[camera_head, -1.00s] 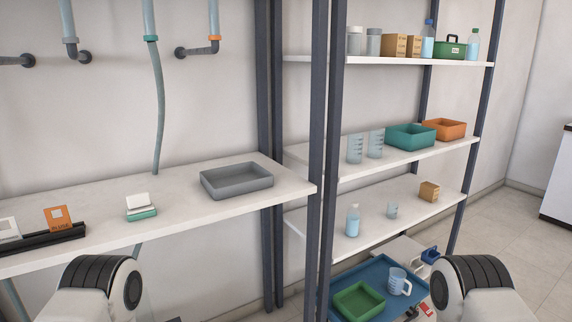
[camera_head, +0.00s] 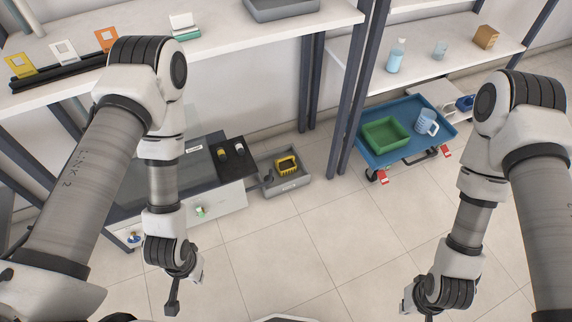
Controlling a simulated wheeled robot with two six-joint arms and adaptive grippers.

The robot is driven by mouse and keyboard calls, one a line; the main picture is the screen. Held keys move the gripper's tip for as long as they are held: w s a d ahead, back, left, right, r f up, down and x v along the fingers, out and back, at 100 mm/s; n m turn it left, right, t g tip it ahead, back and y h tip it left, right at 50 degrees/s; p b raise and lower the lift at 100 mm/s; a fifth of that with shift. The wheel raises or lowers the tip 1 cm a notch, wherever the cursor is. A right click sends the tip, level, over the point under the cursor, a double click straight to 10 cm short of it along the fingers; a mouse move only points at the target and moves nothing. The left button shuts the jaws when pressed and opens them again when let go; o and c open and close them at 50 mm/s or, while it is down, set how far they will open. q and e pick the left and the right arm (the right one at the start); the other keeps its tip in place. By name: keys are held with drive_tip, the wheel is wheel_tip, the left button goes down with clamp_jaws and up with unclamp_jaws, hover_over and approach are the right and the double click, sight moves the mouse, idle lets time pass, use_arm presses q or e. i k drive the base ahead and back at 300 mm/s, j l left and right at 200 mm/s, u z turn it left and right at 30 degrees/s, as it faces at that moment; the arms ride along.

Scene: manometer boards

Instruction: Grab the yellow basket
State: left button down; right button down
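A small yellow basket with a dark inside (camera_head: 287,164) sits in a grey bin (camera_head: 290,184) on the floor, right of the low cabinet under the bench. My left gripper (camera_head: 173,298) hangs low at the lower left, well apart from the basket and nearer to me. My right gripper (camera_head: 408,303) hangs at the bottom right, also far from the basket. Both grippers are seen small and edge-on, so their opening cannot be told. I see nothing held in either.
The low cabinet (camera_head: 228,201) stands left of the bin. A blue cart (camera_head: 440,106) carrying a green basket (camera_head: 386,133) and a measuring jug (camera_head: 426,122) stands to the right by the shelf posts. The tiled floor (camera_head: 310,245) in front is clear.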

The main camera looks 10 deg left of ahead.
sight(285, 166)
drive_tip(key=i+l, duration=1.3)
drive_tip(key=i+j, duration=0.3)
